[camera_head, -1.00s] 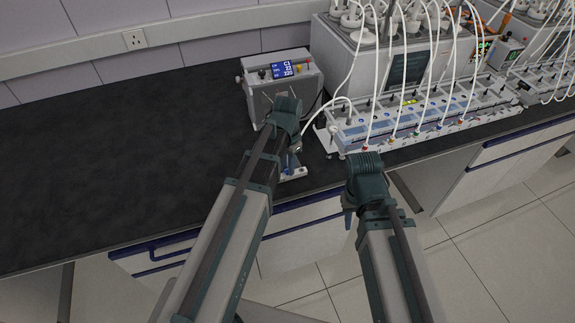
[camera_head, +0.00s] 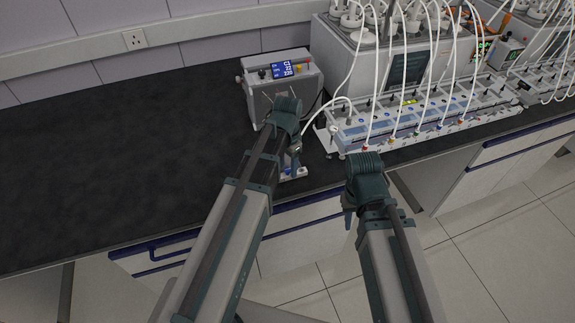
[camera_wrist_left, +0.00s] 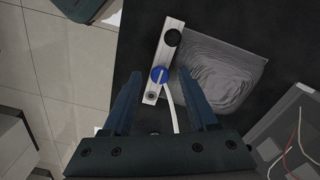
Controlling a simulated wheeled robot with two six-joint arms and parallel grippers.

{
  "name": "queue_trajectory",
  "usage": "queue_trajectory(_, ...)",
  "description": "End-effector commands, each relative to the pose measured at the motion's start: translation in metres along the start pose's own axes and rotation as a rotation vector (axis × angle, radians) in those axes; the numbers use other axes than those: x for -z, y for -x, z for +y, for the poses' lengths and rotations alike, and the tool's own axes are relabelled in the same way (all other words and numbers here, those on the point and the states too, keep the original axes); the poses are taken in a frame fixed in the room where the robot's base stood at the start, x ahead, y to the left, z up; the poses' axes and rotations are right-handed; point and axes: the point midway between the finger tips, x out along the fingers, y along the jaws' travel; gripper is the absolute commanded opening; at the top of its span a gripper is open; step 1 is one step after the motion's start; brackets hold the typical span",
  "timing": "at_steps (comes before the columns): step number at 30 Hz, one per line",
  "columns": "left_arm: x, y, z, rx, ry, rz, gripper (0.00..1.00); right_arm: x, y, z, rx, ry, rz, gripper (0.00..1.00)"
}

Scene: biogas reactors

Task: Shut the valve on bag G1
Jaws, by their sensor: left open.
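In the left wrist view a round blue valve (camera_wrist_left: 159,75) with a pale handle sits on a light metal bar (camera_wrist_left: 152,93). A white tube (camera_wrist_left: 170,108) runs from the valve toward my gripper. A grey, wrinkled bag (camera_wrist_left: 222,75) lies flat beside the bar; no label is readable. My left gripper (camera_wrist_left: 160,72) is open, its fingers on either side of the valve, apparently above it. In the head view my left gripper (camera_head: 292,150) hides most of the bag and valve. My right gripper (camera_head: 348,218) hangs in front of the bench; its jaws are unclear.
A grey box with a blue display (camera_head: 283,72) stands behind my left gripper. A long tray device (camera_head: 420,112) with several white tubes lies to the right. The black bench top (camera_head: 110,160) is clear at the left.

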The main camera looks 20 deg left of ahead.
Motion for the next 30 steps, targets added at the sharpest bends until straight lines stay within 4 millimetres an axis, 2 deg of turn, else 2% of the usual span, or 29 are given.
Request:
queue_trajectory(5, 0.000, 0.003, 0.000, 0.000, 0.000, 0.000, 0.59, 0.000, 0.003, 0.000, 0.000, 0.000, 0.000, 0.32)
queue_trajectory(11, 0.000, 0.017, 0.000, 0.000, 0.000, 0.000, 0.59, -0.001, 0.017, 0.002, 0.000, 0.000, 0.000, 0.32)
queue_trajectory(30, 0.000, 0.112, 0.000, 0.000, 0.000, 0.000, 0.59, -0.006, 0.112, 0.011, 0.000, 0.002, 0.000, 0.32)
